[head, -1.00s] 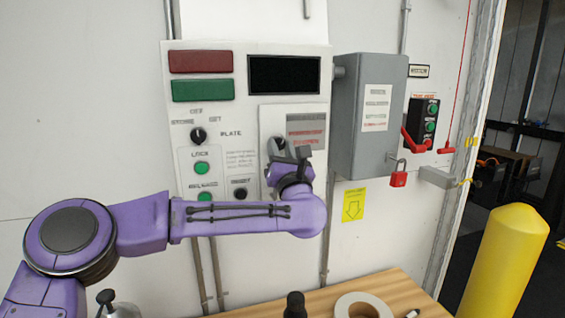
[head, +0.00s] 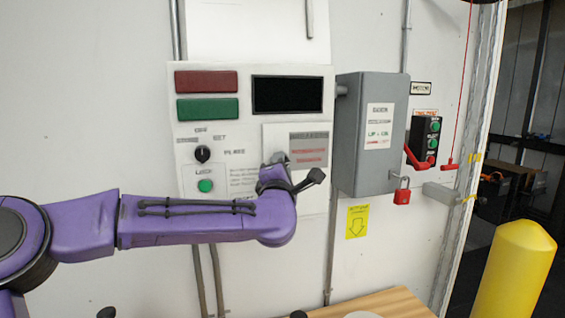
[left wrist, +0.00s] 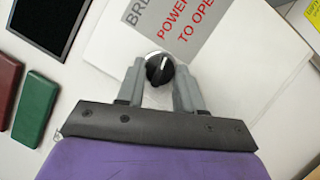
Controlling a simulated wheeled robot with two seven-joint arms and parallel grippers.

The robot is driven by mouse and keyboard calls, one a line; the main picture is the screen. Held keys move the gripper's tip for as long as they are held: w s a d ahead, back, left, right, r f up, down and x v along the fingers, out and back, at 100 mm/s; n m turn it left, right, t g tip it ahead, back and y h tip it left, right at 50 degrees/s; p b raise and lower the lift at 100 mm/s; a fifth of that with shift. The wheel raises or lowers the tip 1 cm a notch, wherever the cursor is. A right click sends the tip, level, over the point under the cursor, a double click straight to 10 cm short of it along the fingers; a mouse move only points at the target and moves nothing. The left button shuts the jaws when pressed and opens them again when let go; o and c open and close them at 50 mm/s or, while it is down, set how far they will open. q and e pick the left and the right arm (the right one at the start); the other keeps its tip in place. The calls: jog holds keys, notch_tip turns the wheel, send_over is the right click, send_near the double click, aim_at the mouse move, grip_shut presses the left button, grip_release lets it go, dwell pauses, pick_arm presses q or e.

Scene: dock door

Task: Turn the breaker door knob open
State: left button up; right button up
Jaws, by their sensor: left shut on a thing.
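The breaker door (head: 310,139) is a pale panel with a grey and red label, on the right part of the control plate. Its round black knob (left wrist: 159,70) with a white pointer mark shows between my left fingers in the left wrist view. In the head view the knob is mostly hidden by my gripper. My left gripper (left wrist: 158,82) is shut on the knob, one grey finger on each side; in the head view it (head: 276,165) is at the door's lower left part. The door lies flat against the plate. My right gripper is not in view.
A grey box (head: 363,150) with a red padlock (head: 402,196) stands close on the right. A wooden table (head: 385,304) is below.

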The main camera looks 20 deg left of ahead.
pick_arm(q)
jog(key=shift+a+r+m+g+h+p, duration=0.15)
jog(key=shift+m+g+h+p, duration=0.3)
jog(key=shift+m+p, duration=0.65)
jog(key=shift+m, duration=0.3)
jog(key=o, duration=1)
jog(key=shift+o, duration=0.2)
jog(key=b+v, duration=0.5)
jog(key=v, duration=0.5)
jog(key=shift+s+b, duration=0.25)
jog(key=shift+b, duration=0.05)
